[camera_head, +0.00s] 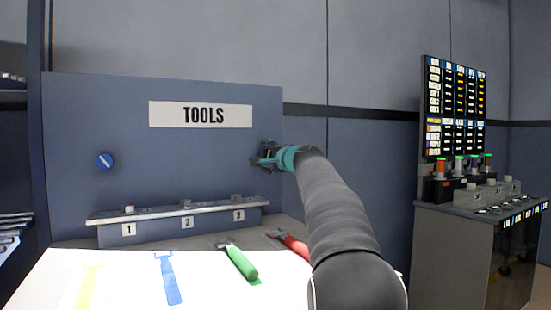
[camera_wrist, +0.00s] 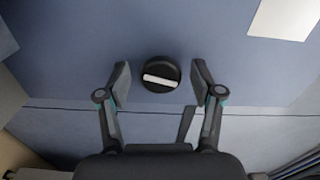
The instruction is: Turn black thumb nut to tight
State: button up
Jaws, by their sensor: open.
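My gripper (camera_wrist: 161,78) is open, with one finger on each side of the nut and a visible gap on both sides. How far the fingertips are from the panel is hard to tell. In the head view my gripper (camera_head: 262,157) is at the panel's right side, and I cannot make out the nut behind it.
A numbered ledge (camera_head: 165,215) runs below. A grey cabinet (camera_head: 455,250) stands right.

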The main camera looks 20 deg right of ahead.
jog(key=s, duration=1.1)
jog(key=shift+s+d, duration=0.2)
jog(key=shift+s, duration=0.2)
